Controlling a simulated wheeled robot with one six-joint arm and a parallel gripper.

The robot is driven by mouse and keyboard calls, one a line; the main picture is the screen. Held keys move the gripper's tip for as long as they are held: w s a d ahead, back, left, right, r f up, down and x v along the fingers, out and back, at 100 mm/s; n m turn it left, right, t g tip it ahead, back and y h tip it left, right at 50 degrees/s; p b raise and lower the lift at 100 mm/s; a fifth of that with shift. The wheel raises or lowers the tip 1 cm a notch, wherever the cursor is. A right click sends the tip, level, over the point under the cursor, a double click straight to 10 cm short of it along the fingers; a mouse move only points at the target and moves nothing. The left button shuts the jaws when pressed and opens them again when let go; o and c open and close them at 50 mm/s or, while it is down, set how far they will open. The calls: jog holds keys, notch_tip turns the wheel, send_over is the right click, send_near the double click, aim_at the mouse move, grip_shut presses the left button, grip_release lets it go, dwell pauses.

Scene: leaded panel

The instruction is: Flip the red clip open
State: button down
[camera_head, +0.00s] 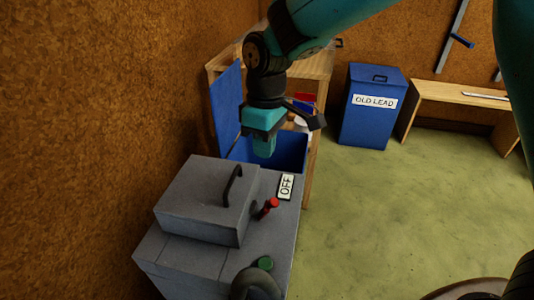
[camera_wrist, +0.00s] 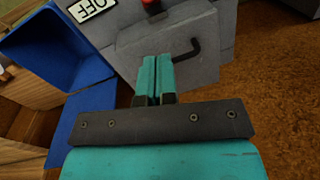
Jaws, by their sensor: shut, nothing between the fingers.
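The red clip (camera_head: 268,207) sits at the right side of a grey lidded box (camera_head: 205,200), beside the OFF label (camera_head: 286,186). In the wrist view only part of the red clip (camera_wrist: 152,6) shows, cut off by the top edge. My gripper (camera_head: 264,153) is above and behind the grey box in the head view, apart from the clip. Its teal fingers (camera_wrist: 157,60) are together with nothing between them. In the wrist view they overlap the grey lid, left of its black handle (camera_wrist: 188,50).
A blue open bin (camera_head: 290,150) stands just behind the grey unit, below my gripper. A blue OLD LEAD bin (camera_head: 372,122) and a wooden bench (camera_head: 455,95) stand at the back right. The green floor at right is clear.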

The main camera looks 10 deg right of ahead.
jog(key=w+a+p, duration=0.2)
jog(key=b, duration=0.2)
send_over(267, 208)
jog(key=w, duration=0.1)
jog(key=shift+n+h, duration=0.3)
jog(key=f, duration=1.1)
jog(key=shift+w+a+f, duration=0.15)
jog(key=shift+a+f, duration=0.1)
jog(key=shift+f, duration=0.15)
jog(key=shift+s+d+f, duration=0.25)
jog(key=shift+d+f, duration=0.05)
jog(key=shift+f, duration=0.05)
